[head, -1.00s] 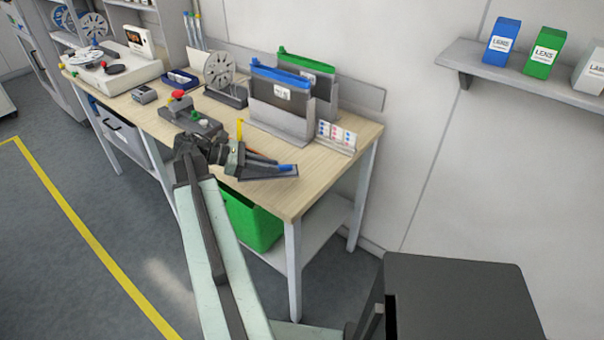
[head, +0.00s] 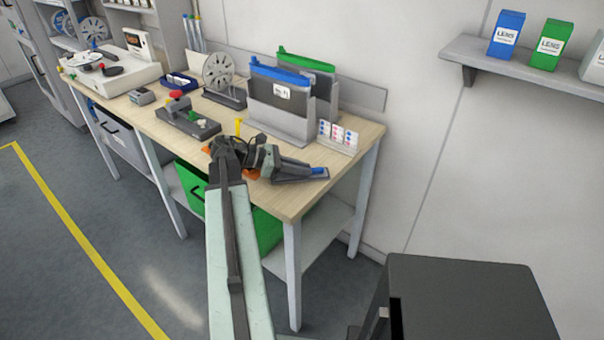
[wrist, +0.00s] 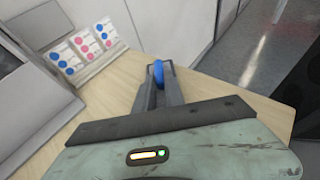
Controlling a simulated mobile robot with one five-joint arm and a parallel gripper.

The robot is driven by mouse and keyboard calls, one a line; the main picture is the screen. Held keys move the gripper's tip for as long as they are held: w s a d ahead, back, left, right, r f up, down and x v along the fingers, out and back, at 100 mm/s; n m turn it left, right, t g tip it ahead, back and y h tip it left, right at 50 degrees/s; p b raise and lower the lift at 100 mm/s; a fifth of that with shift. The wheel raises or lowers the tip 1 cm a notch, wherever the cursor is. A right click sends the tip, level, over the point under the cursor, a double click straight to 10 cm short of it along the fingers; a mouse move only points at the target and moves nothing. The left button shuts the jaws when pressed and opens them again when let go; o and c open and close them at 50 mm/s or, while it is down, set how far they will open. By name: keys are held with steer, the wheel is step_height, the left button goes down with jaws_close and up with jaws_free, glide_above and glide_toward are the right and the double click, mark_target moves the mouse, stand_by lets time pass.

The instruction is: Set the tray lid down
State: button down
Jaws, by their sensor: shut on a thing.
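My gripper (head: 306,173) is over the right end of the wooden bench, near the card holder. Its fingers are shut on a small blue piece (head: 319,171), which also shows between the fingertips in the wrist view (wrist: 158,72). Only a small blue part shows; I cannot tell whether it belongs to the tray lid. No separate lid can be made out. The bench top (wrist: 115,85) lies below the fingers, and I cannot tell whether the piece touches it.
A card holder with coloured dots (head: 338,136) and a grey stand with blue-topped folder (head: 281,122) stand behind my gripper. A dark blue tray (head: 181,82) lies farther left. A green bin (head: 268,228) sits below the bench. Bare wood (head: 355,160) lies at the right end.

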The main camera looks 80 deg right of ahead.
steer(key=c, duration=1.4)
jaws_free()
steer(key=shift+f, duration=0.1)
steer(key=shift+r, duration=0.2)
steer(key=p+v, duration=0.4)
steer(key=v, duration=0.7)
steer(key=shift+w+r+p, duration=0.2)
steer(key=shift+p, duration=0.1)
steer(key=shift+w+a, duration=0.1)
steer(key=shift+w, duration=0.15)
